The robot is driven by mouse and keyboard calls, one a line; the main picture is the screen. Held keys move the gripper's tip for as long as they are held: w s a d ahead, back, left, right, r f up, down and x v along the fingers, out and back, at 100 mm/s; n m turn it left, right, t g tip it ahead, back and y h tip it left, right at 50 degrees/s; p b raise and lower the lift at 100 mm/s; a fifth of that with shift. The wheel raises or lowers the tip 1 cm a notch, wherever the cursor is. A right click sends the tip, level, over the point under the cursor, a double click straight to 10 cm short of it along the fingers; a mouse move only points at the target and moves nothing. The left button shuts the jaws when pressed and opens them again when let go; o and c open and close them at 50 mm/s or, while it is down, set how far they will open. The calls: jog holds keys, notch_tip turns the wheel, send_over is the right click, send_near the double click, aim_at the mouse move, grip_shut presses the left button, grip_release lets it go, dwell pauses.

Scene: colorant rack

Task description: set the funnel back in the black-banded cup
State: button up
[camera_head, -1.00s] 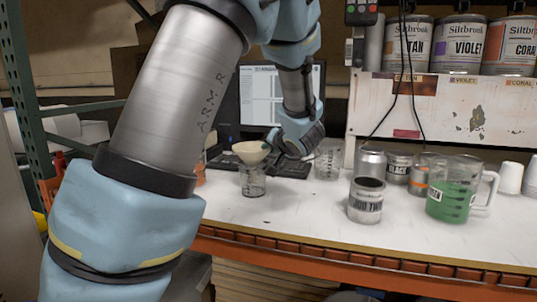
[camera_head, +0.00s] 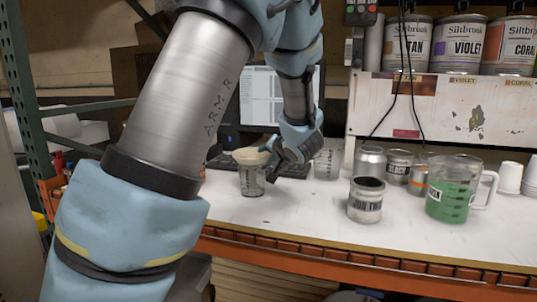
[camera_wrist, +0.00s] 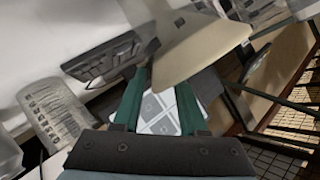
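The cream funnel (camera_head: 251,156) sits wide end up on a clear graduated cup (camera_head: 252,181) with dark markings, on the white bench. I cannot tell whether those markings are a black band. In the wrist view the funnel (camera_wrist: 195,50) looms large just beyond my fingers, its wide rim toward the fingertips. My gripper (camera_head: 273,163) is just right of the funnel in the head view. In the wrist view its two green fingers (camera_wrist: 162,90) stand apart, with the background showing between them. The fingertips are partly hidden, so contact with the funnel is unclear.
A second graduated clear cup (camera_head: 328,161) stands right of my gripper. A labelled can (camera_head: 366,200), other tins and a green-filled jug (camera_head: 449,190) stand farther right. A monitor (camera_head: 258,95) and keyboard (camera_head: 292,170) are behind. The bench front is clear.

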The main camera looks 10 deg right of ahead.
jog(key=shift+r, duration=0.25)
jog(key=v, duration=1.2)
jog(key=shift+r+p, duration=0.15)
jog(key=shift+p, duration=0.2)
